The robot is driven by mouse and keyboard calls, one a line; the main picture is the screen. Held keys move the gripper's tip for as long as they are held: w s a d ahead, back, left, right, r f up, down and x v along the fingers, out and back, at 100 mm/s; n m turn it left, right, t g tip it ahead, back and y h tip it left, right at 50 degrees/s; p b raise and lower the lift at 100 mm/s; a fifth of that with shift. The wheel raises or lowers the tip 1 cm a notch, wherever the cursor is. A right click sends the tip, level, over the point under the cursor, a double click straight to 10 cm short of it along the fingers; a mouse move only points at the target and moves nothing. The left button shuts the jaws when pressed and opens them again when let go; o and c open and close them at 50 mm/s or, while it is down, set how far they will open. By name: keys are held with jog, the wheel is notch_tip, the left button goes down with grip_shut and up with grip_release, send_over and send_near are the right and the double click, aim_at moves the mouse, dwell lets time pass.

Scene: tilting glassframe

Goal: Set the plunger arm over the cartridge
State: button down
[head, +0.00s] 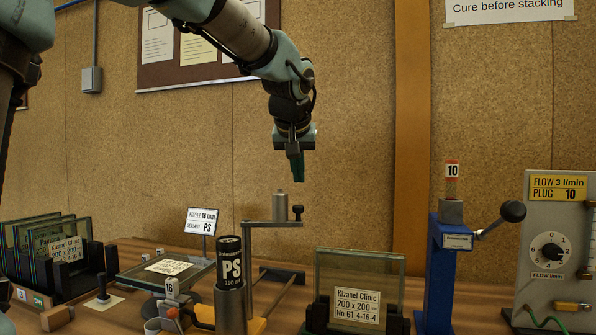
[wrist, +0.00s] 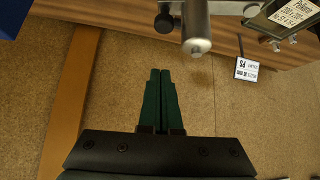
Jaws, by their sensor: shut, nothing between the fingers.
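The plunger arm (head: 262,224) is a grey metal bar reaching right from an upright post just behind the cartridge. It carries a grey cylinder (head: 279,206) and, at its right end, a dark knob (head: 298,211). The black cartridge (head: 230,262), marked PS, stands upright in a grey holder, left of the cylinder; the arm points away from its top. My gripper (head: 299,178) is shut and empty, pointing down above the knob and apart from it. In the wrist view, my green fingers (wrist: 160,74) are together, with the cylinder (wrist: 196,28) and knob (wrist: 164,22) beyond them.
A glass frame (head: 358,302) labelled Kizanel Clinic stands right of the cartridge. A blue stand (head: 440,275) with a lever and a flow panel (head: 560,240) are farther right. Racked glass panes (head: 55,255) stand left. The space around my gripper is clear.

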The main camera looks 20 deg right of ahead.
jog(key=shift+w+d+f+p, duration=0.15)
jog(key=shift+f+p, duration=0.55)
jog(key=shift+f, duration=0.8)
jog(key=shift+w+d+f+p, duration=0.15)
jog(key=shift+f+p, duration=0.5)
jog(key=shift+f, duration=0.8)
jog(key=shift+s+a, duration=0.1)
